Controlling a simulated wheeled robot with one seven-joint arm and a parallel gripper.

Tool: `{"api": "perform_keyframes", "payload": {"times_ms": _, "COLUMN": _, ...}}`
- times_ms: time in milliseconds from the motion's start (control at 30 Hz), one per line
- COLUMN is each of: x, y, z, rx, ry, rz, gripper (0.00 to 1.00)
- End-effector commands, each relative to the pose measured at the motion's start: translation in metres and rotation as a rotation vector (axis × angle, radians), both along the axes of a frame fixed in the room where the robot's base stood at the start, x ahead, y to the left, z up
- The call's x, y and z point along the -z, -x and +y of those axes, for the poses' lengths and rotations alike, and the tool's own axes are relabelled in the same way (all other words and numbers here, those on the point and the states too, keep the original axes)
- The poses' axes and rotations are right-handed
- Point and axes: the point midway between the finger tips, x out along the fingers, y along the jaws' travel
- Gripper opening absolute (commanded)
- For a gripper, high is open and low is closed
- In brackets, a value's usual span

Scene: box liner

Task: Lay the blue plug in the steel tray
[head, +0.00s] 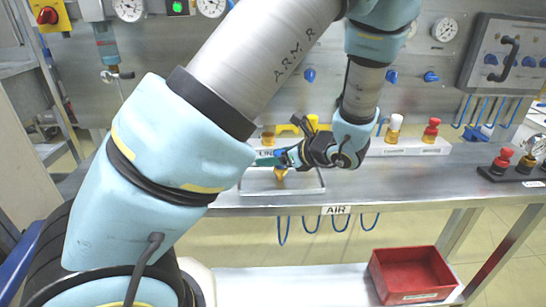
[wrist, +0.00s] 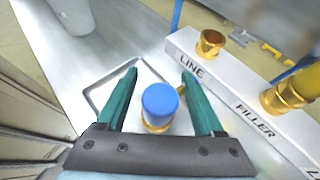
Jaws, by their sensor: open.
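The blue plug (wrist: 158,103), a blue cap on a brass base, stands between the two green fingers of my gripper (wrist: 160,78) in the wrist view. The fingers are spread, with a gap on each side of the cap. The steel tray (wrist: 98,72) lies under and around it, its rim partly hidden by the fingers. In the head view my gripper (head: 268,158) is over the tray (head: 309,190), and the plug's brass part (head: 281,173) shows below the fingers. The plug looks upright within the tray's outline; its contact with the tray floor is hard to see.
A white rack (wrist: 225,88) labelled LINE and FILLER stands beside the tray, with an empty brass socket (wrist: 210,43) at LINE. Red-capped (head: 432,130) and white-capped plugs (head: 394,128) stand to the right. A red bin (head: 412,275) sits on the lower shelf.

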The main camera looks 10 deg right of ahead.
Motion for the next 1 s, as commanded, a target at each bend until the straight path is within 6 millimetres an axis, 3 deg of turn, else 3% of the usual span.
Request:
{"api": "perform_keyframes", "payload": {"times_ms": 167, "x": -0.009, "y": 0.012, "z": -0.009, "rx": 0.003, "ry": 0.004, "rz": -0.001, "gripper": 0.69}}
{"api": "perform_keyframes", "payload": {"times_ms": 600, "x": -0.05, "y": 0.074, "z": -0.052, "rx": 0.003, "ry": 0.003, "rz": 0.0, "gripper": 0.69}}
{"api": "perform_keyframes", "payload": {"times_ms": 1000, "x": -0.06, "y": 0.087, "z": -0.059, "rx": 0.0, "ry": -0.001, "rz": 0.0, "gripper": 0.69}}
